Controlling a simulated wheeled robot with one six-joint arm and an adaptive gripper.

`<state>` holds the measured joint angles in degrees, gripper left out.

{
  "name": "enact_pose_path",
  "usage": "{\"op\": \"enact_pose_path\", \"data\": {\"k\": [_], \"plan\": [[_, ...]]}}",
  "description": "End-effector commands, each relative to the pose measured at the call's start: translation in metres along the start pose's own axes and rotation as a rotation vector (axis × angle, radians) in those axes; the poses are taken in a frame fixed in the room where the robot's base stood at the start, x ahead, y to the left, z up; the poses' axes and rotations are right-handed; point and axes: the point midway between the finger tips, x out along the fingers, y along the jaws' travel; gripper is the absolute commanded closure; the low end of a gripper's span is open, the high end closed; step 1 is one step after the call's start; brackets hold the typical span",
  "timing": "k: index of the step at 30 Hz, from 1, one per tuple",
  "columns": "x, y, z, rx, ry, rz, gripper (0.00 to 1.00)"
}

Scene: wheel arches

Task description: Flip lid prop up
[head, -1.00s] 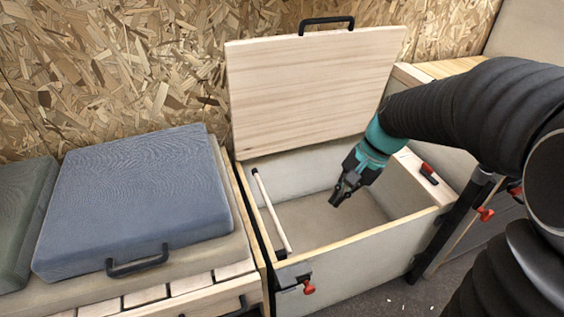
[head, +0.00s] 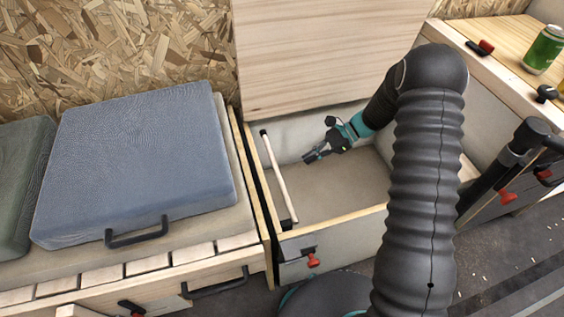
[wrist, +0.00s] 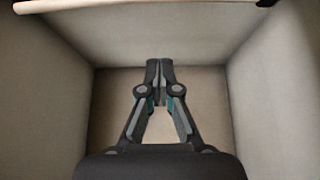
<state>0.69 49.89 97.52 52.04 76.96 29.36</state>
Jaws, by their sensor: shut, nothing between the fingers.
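The lid (head: 330,55) stands raised at the back of the open box, its top cut off in the head view. The lid prop is a pale rod (head: 278,176) with dark ends. It lies along the box's left wall, near the rim. In the wrist view the rod (wrist: 140,5) crosses the top edge. My gripper (head: 309,157) is inside the box opening, to the right of the rod and apart from it, pointing left. In the wrist view my gripper (wrist: 159,65) has its fingertips together with nothing between them.
The box's front wall (head: 340,235) carries a red-knobbed latch (head: 313,260). A blue cushion (head: 135,160) lies on the bench to the left. A wooden counter at right holds a green can (head: 543,50). The box floor (head: 340,190) is clear.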

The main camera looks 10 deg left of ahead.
Motion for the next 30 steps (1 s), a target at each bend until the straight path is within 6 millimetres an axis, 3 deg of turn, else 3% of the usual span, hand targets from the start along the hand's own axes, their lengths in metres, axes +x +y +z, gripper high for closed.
{"op": "enact_pose_path", "data": {"k": [11,16,30], "plan": [[0.001,0.0,-0.003,0.008,-0.006,-0.003,1.0],[0.01,0.0,-0.002,0.008,-0.007,-0.001,1.0],[0.093,0.0,-0.001,0.006,-0.006,0.003,1.0]]}}
